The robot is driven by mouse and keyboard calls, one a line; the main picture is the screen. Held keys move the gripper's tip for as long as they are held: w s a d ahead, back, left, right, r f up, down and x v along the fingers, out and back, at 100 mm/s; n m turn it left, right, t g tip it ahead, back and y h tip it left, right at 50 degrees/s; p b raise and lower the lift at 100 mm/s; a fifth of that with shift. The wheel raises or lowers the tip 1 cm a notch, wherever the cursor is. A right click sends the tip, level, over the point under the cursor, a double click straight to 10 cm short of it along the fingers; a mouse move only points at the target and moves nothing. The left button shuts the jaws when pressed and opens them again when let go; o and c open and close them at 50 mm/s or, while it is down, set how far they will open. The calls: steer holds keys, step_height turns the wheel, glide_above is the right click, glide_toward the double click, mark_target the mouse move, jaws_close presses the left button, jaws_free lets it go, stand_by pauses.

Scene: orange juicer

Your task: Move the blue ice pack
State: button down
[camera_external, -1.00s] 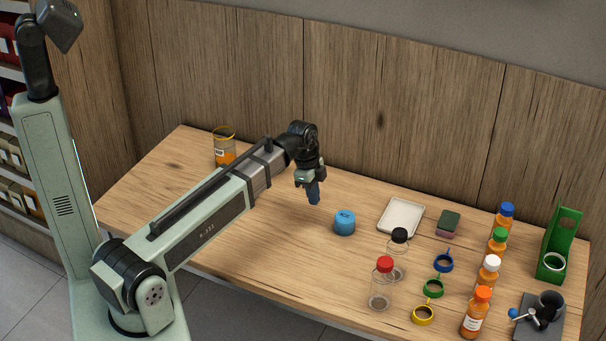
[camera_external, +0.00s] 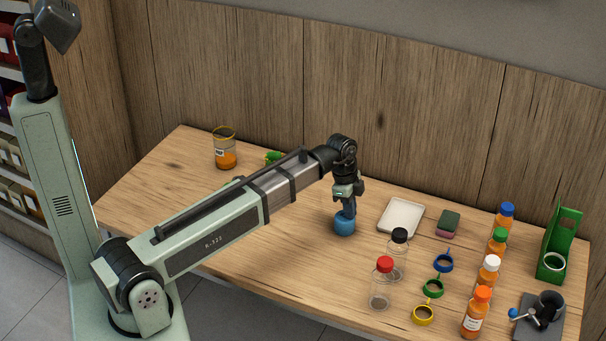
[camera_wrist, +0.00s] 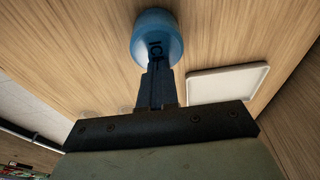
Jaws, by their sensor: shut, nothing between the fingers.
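The blue ice pack (camera_external: 344,226) is a short round blue piece standing on the wooden table, left of the white tray. It also shows in the wrist view (camera_wrist: 153,30), with dark "ICE" lettering partly covered by my fingers. My gripper (camera_external: 348,211) points down right over the ice pack, with its fingertips at the top of it. In the wrist view my gripper (camera_wrist: 157,68) has its fingers together with nothing between them. I cannot tell whether the tips touch the ice pack.
The white tray (camera_external: 401,217) lies close on the right. A black-capped bottle (camera_external: 398,256) and a red-capped bottle (camera_external: 381,289) stand to the front right. Coloured rings and several orange bottles are farther right. The table (camera_external: 270,262) is clear to the front left.

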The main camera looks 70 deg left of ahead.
steer(key=shift+s+f, duration=0.25)
steer(key=shift+f, duration=0.15)
steer(key=s+a, duration=1.4)
steer(key=shift+s+a, duration=0.2)
steer(key=shift+s, duration=0.1)
steer(key=shift+w+r, duration=0.1)
steer(key=shift+r, duration=0.05)
steer(key=shift+w+a+r, duration=0.1)
steer(key=shift+r, duration=0.45)
steer(key=s+a, duration=0.8)
steer(key=shift+s+a+r, duration=0.1)
steer(key=shift+s+a, duration=0.15)
steer(key=shift+s, duration=0.05)
